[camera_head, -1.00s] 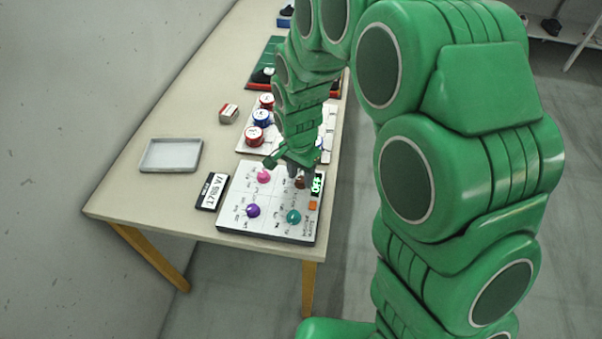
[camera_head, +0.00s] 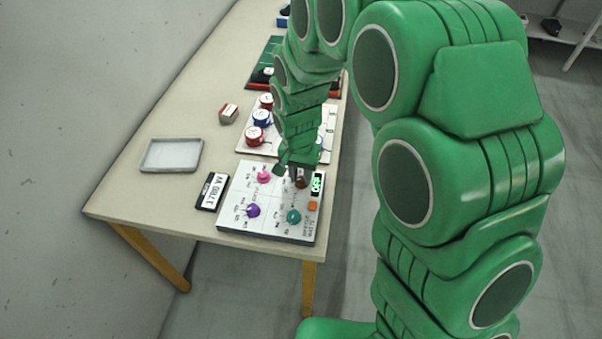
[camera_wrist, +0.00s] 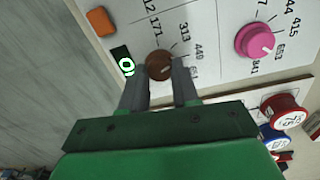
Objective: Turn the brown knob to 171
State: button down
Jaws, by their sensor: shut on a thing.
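The brown knob (camera_wrist: 158,64) sits on the white control panel (camera_wrist: 205,50), and my gripper (camera_wrist: 162,78) is shut on it, one finger on each side. I cannot tell for sure which mark the knob points at. In the head view the brown knob (camera_head: 301,182) shows just below my gripper (camera_head: 290,172). A small green-lit display (camera_wrist: 127,65) sits beside the knob; its reading is not clear.
The panel also bears a pink knob (camera_head: 264,177), a purple knob (camera_head: 252,210), a teal knob (camera_head: 293,216) and an orange button (camera_head: 312,206). Left are a black-and-white label plate (camera_head: 213,191) and a grey tray (camera_head: 171,154). Red and blue round pieces (camera_head: 261,117) stand behind.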

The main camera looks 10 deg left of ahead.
aim_at(300, 180)
jog(key=n, duration=1.2)
jog(key=shift+s, duration=0.1)
dwell(0.4)
jog(key=c, duration=0.8)
grip_release()
jog(key=shift+s+a+r, duration=0.1)
jog(key=shift+r, duration=3.8)
